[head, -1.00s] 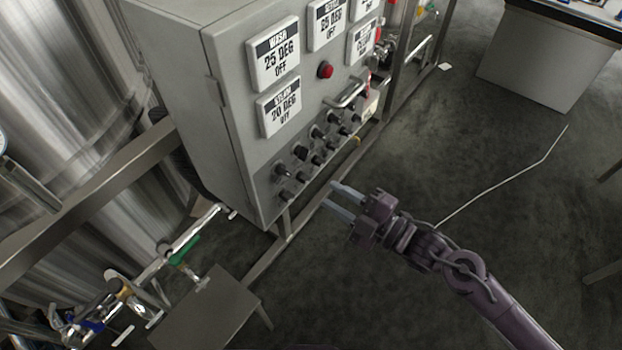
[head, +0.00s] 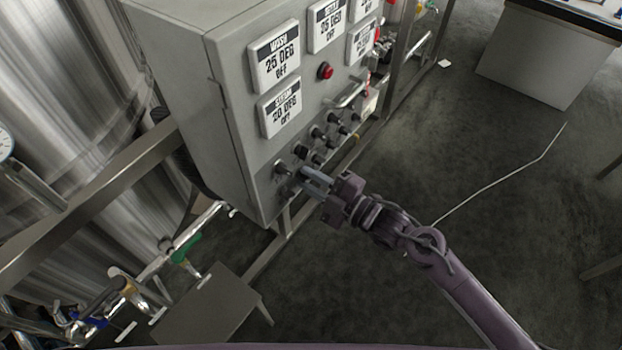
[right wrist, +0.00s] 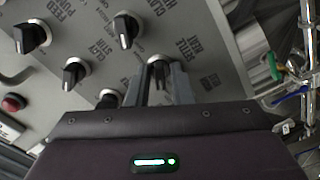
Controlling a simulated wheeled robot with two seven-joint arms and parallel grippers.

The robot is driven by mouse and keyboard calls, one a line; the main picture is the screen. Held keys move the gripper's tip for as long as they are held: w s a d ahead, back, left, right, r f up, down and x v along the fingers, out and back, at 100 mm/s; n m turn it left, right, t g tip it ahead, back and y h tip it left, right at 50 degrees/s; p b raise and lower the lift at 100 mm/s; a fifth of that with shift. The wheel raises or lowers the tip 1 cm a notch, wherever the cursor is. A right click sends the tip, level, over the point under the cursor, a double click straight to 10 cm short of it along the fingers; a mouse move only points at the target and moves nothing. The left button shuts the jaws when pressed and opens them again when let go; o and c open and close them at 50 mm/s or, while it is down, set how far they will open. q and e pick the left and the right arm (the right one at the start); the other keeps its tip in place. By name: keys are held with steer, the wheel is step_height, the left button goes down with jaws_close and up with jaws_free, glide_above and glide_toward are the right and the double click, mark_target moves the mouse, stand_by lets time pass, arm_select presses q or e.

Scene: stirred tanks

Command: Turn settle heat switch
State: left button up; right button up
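The settle heat switch (right wrist: 158,71) is a black knob on a light collar in the right wrist view, beside the printed words "settle heat". It lies between the two fingertips of my right gripper (right wrist: 163,84). The fingers stand apart on either side of it, and I cannot tell whether they touch it. In the head view my right gripper (head: 310,184) is at the lower near corner of the grey control cabinet (head: 222,130), and its fingers hide the knob there. My left gripper is not in view.
Several other black knobs (head: 318,132) sit close by in rows. Above them are a bar handle (head: 352,93), a red button (head: 325,71) and white display plates (head: 275,56). Pipes with a green valve handle (head: 185,249) stand at lower left. The floor to the right is mostly open.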

jaws_close()
steer(key=m+p, duration=0.1)
steer(key=m, duration=0.2)
steer(key=shift+m+p, duration=0.35)
steer(key=shift+m, duration=0.05)
steer(key=shift+m+p, duration=0.75)
steer(key=shift+m, duration=1.25)
steer(key=o, duration=0.6)
jaws_free()
steer(key=shift+o, duration=0.2)
